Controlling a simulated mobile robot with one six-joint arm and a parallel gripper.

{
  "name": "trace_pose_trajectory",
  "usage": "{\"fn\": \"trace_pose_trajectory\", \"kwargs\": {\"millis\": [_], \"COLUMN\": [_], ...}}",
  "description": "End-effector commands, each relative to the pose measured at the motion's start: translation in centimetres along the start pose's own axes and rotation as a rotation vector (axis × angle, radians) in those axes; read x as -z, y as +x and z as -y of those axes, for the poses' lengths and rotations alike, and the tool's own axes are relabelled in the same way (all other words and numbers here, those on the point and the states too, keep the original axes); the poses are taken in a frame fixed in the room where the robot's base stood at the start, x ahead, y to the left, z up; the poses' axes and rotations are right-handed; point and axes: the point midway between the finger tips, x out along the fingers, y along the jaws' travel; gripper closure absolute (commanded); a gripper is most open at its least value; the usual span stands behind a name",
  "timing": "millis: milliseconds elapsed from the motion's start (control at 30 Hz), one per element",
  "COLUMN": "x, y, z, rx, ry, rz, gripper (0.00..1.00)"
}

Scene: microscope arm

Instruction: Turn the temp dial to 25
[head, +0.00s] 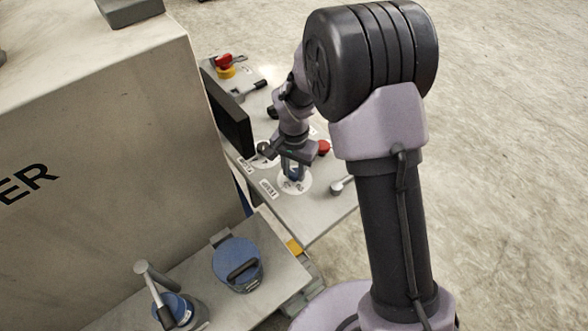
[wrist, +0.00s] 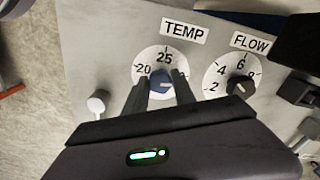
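The temp dial is a blue knob (wrist: 161,82) on a round white scale under a TEMP label (wrist: 185,31). The numbers 20 and 25 (wrist: 164,58) show, with 25 just above the knob; the rest of the scale is partly hidden by the fingers. My gripper (wrist: 161,80) has one finger at each side of the knob. I cannot tell whether the fingers press on it. Which way the knob points is not clear. In the head view, my gripper (head: 292,168) is low over the dial's white scale on the grey panel (head: 316,213).
The black flow knob (wrist: 240,86) on its white scale is close to the right of my gripper. A light-headed lever (wrist: 97,103) stands to the left in the wrist view. A dark upright screen (head: 228,113) stands beside the panel. A blue lidded part (head: 238,264) is nearer.

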Motion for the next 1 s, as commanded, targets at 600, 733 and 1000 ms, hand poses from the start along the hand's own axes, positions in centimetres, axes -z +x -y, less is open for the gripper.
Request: {"fn": "trace_pose_trajectory", "kwargs": {"millis": [600,733,1000], "x": [0.03,0.04,0.08], "y": [-0.1,-0.12,-0.16], "z": [-0.08,-0.13,-0.21], "rx": [0.0,0.0,0.0], "ry": [-0.221,-0.342,-0.599], "rz": [0.0,0.0,0.0], "gripper": [1.0,1.0,1.0]}}
